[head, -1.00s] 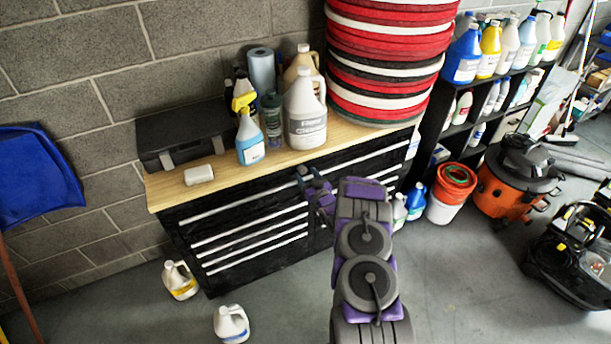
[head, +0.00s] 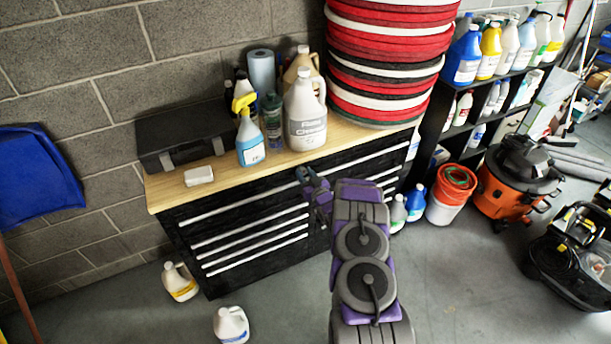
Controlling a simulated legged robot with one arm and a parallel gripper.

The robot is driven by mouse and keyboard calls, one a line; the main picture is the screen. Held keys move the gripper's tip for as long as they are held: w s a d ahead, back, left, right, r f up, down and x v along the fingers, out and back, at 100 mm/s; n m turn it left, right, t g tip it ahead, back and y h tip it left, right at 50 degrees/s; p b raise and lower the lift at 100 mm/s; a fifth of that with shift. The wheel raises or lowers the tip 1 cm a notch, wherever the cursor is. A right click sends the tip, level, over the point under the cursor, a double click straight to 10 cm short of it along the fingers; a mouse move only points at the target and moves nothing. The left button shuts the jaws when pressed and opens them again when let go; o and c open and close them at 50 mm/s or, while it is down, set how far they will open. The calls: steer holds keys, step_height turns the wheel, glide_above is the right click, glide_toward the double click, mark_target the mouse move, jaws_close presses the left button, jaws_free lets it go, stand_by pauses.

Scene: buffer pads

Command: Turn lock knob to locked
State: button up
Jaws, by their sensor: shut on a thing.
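A black tool cabinet (head: 205,222) with a light wooden top stands against the block wall. Its drawers have long pale handles. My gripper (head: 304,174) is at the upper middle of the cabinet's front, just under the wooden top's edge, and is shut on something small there. The lock knob itself is hidden by my gripper, so I cannot make out its angle.
On the wooden top (head: 167,195) stand a blue spray bottle (head: 250,150), a white jug (head: 306,115), a dark case (head: 182,137), a white block (head: 199,176) and stacked red, white and black pads (head: 388,50). Two jugs (head: 231,324) are on the floor at left.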

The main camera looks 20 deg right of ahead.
steer(key=shift+c, duration=0.8)
steer(key=shift+m, duration=0.3)
steer(key=m, duration=0.3)
steer(key=shift+d, duration=0.15)
steer(key=m, duration=1)
steer(key=shift+d+f+m+p, duration=0.15)
steer(key=shift+m+p, duration=0.15)
steer(key=shift+m, duration=1.8)
